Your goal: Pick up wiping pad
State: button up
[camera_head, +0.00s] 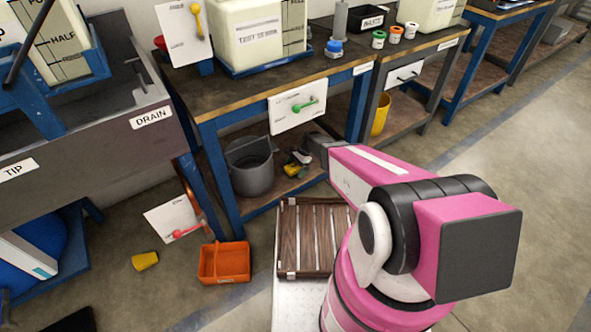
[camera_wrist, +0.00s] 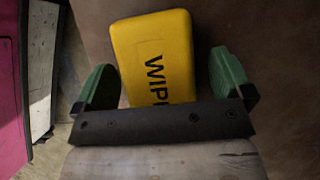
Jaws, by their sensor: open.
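A yellow wiping pad (camera_wrist: 152,45) with dark lettering starting "WIP" lies on a brown surface in the wrist view. My gripper (camera_wrist: 163,62) is open, with one green finger on each side of the pad. A gap shows at the right finger; the left finger is close to the pad's edge, and I cannot tell if it touches. The pad's near end is hidden by the dark gripper bar. In the head view my gripper (camera_head: 299,157) reaches onto the lower shelf (camera_head: 262,206) of the workbench, where a yellow patch (camera_head: 291,170) beside it appears to be the pad.
A grey bucket (camera_head: 250,170) stands left of my gripper on the shelf. The workbench top (camera_head: 270,75) and a hanging card (camera_head: 298,105) are above it. An orange bin (camera_head: 224,263), a yellow object (camera_head: 145,261) and a wooden slatted crate (camera_head: 312,240) are in front.

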aim_at(293, 167)
jog(key=shift+f, duration=0.1)
jog(key=c, duration=1)
jog(key=shift+c, duration=0.3)
jog(key=shift+r, duration=0.4)
notch_tip(293, 167, up, 3)
jog(key=shift+r, duration=0.2)
jog(key=s+a, duration=0.2)
jog(key=s, duration=0.6)
jog(key=s+a, duration=0.3)
jog(key=s, duration=0.6)
jog(key=shift+a, duration=0.35)
jog(key=shift+f, duration=0.1)
